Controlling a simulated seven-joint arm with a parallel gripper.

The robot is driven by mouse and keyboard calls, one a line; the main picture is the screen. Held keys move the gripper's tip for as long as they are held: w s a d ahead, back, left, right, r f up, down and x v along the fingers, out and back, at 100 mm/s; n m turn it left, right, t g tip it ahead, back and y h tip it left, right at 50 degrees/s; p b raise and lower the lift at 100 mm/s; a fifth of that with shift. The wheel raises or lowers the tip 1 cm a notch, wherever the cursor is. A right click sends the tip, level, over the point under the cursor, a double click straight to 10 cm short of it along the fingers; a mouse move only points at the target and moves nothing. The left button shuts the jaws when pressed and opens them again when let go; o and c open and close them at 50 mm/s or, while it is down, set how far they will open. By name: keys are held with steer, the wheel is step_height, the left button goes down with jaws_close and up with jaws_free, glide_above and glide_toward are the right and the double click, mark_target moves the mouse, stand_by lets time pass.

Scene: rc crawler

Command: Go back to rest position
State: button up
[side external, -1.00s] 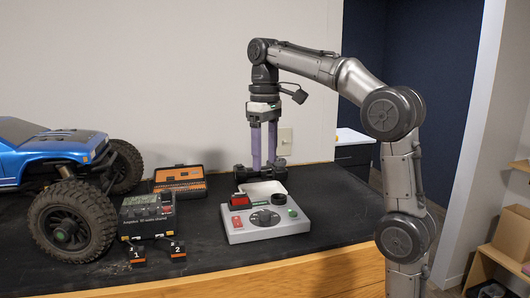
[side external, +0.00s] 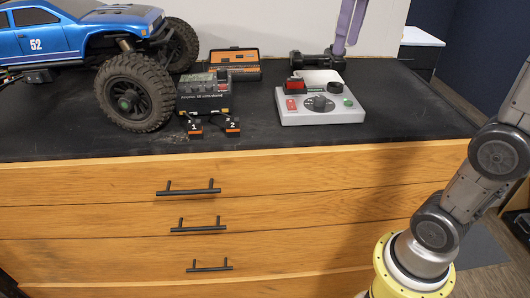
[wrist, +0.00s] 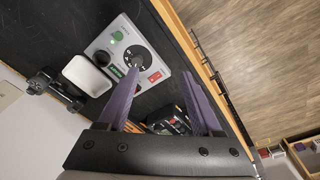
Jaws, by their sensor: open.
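My gripper (side external: 338,50) shows only by its purple fingers at the top edge of the side view, slanted, near the dark dumbbell; whether it touches the dumbbell is unclear there. The rest of the hand is out of frame. In the wrist view my gripper (wrist: 160,72) has its two purple fingers spread apart with nothing between them. The grey control box (side external: 322,116), with a red button block and a black dial, lies in front of the fingers; it also shows in the wrist view (wrist: 112,40).
A white dish (side external: 321,76) sits behind the control box, with the dumbbell (side external: 318,62) behind it. A blue crawler (side external: 80,35), an orange tool case (side external: 238,72) and a dark charger unit (side external: 203,103) stand left on the black countertop (side external: 60,137). Drawer handles (side external: 188,187) project in front.

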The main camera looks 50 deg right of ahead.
steer(key=s+a+f+t, duration=0.2)
steer(key=s+a+f, duration=0.2)
steer(key=s+f, duration=0.45)
step_height(320, 180, down, 10)
steer(key=s+a+t, duration=0.1)
steer(key=s+t, duration=0.1)
steer(key=shift+a+f+m, duration=0.15)
steer(key=shift+f+m, duration=0.05)
steer(key=shift+m, duration=0.1)
stand_by(0.5)
